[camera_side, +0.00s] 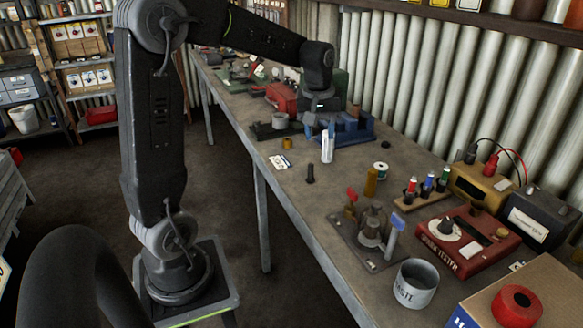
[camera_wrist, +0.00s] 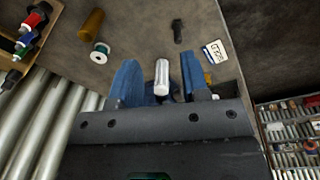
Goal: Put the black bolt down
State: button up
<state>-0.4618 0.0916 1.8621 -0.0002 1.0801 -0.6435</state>
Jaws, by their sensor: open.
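The black bolt (camera_side: 310,174) is on the workbench near its front edge and appears to stand on end. It also shows in the wrist view (camera_wrist: 178,31), beyond my fingertips and apart from them. My gripper (camera_side: 321,128) is low over the bench, farther along it than the bolt. In the wrist view its two blue fingers (camera_wrist: 160,82) are spread. A silver cylinder (camera_wrist: 162,76) shows in the gap between them, with room on both sides. The same cylinder (camera_side: 327,147) appears upright in the side view; whether a finger touches it is unclear.
A white label card (camera_side: 279,161) lies near the bolt by the bench edge. A brass cylinder (camera_side: 371,181) and a spool (camera_side: 381,169) stand to the right. A blue fixture (camera_side: 352,128) is close behind my gripper. Bare bench (camera_side: 335,195) lies right of the bolt.

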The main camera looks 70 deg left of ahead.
jog(key=s+d+r+m+t, duration=0.2)
jog(key=s+d+m+t, duration=0.2)
jog(key=s+d+m, duration=0.8)
jog(key=s+d, duration=0.4)
jog(key=d, duration=0.1)
jog(key=shift+d+m+t+h, duration=0.3)
